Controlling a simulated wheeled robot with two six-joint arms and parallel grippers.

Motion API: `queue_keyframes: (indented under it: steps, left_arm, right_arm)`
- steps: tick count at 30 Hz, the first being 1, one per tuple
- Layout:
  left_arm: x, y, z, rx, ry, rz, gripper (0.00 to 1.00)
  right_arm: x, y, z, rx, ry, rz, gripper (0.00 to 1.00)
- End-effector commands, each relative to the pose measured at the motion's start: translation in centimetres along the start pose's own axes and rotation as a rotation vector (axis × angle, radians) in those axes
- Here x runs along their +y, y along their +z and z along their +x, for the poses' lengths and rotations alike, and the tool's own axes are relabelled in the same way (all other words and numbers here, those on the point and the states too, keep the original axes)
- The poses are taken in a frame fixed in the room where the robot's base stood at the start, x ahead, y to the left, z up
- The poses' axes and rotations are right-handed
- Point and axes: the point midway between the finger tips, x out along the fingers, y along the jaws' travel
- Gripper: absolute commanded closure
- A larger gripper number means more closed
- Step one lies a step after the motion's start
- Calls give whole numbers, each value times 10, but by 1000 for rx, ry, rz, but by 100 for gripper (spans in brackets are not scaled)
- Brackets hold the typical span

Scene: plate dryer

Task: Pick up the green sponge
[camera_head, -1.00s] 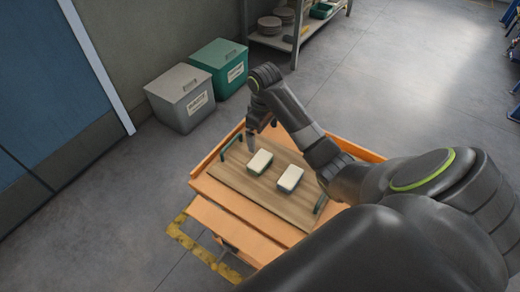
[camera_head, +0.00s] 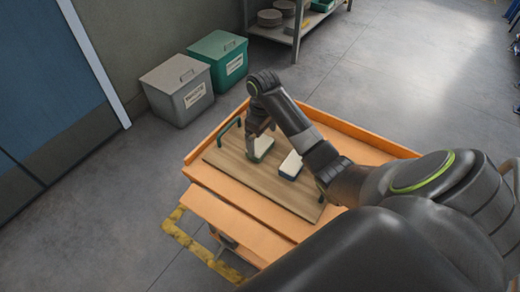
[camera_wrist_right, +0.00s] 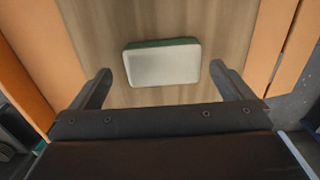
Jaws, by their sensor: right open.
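The green sponge (camera_head: 261,149) lies on a wooden tray (camera_head: 240,177) with its pale side up and green showing along its edge. My right gripper (camera_head: 256,141) is above and partly in front of the sponge's far end. In the right wrist view the sponge (camera_wrist_right: 163,63) lies ahead of my open right gripper (camera_wrist_right: 163,82), roughly centred between the two fingers, with nothing held. I cannot tell whether the fingers touch it. My left gripper is not in view.
A second sponge (camera_head: 291,166), pale on top with a dark bluish edge, lies to the right on the tray. The tray has green handles (camera_head: 229,131) and rests on an orange cart (camera_head: 205,173). A grey bin (camera_head: 177,92) and a green bin (camera_head: 218,62) stand behind.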

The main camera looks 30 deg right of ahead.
Motion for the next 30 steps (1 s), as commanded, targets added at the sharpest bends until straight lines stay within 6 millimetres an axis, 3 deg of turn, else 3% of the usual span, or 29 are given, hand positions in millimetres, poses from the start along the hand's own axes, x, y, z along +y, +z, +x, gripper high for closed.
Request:
queue_keyframes:
  steps: [7,16,25,30]
  left_arm:
    - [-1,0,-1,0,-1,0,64]
    - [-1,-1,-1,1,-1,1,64]
    - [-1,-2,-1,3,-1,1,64]
    - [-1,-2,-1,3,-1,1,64]
  right_arm:
    - [-4,-2,36,-2,-2,0,0]
    - [-3,-2,42,-1,0,-1,0]
    - [-3,-2,42,-1,0,-1,37]
    - [-3,-2,42,0,0,-1,37]
